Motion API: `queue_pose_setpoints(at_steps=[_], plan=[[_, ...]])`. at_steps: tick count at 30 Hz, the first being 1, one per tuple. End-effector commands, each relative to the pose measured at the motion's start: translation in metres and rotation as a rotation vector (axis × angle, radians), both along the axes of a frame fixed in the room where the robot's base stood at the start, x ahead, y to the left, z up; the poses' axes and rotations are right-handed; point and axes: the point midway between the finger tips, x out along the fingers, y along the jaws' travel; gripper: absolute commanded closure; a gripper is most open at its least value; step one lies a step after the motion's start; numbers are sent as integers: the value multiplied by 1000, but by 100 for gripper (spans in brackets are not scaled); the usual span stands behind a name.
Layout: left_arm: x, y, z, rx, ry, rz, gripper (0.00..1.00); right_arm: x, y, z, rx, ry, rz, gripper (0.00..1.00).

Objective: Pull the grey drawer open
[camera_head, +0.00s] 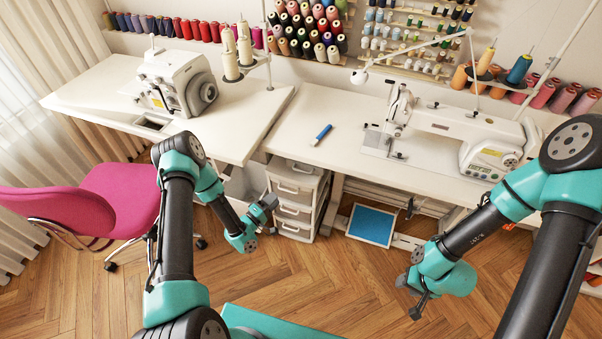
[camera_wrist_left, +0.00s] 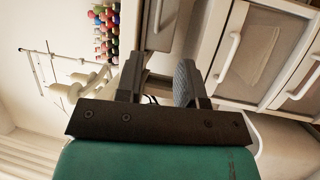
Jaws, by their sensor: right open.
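A pale grey-white drawer unit (camera_head: 291,222) stands on the floor under the table, with several drawer fronts and bar handles. In the left wrist view, drawer fronts (camera_wrist_left: 212,22) fill the upper right, and a white handle (camera_wrist_left: 228,58) is to the right of the fingers. My left gripper (camera_head: 271,203) is just left of the unit's front in the head view. In the left wrist view its two fingers (camera_wrist_left: 163,78) are apart, with a gap between them. I cannot tell whether they touch a drawer. My right gripper (camera_head: 409,297) is open and empty above the floor.
A blue-topped panel (camera_head: 371,224) is on the floor right of the unit. A pink chair (camera_head: 112,205) stands at left. The white table (camera_head: 318,108) above carries a sewing machine (camera_head: 455,124) and a blue tool (camera_head: 322,134). The wood floor in front is clear.

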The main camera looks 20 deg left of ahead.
Motion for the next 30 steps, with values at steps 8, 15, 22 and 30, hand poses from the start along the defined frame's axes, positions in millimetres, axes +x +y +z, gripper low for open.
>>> queue_pose_setpoints(at_steps=[8, 15, 22, 30], plan=[[38, -21, 8, 2, -3, -4, 65, 0, 0, 0, 0, 0, 0, 57], [73, -39, 14, 2, -2, -2, 65, 0, 0, 0, 0, 0, 0, 57], [107, -57, 20, 2, -2, -2, 65, 0, 0, 0, 0, 0, 0, 57], [136, -72, 26, 1, -1, -1, 65, 0, 0, 0, 0, 0, 0, 57]])
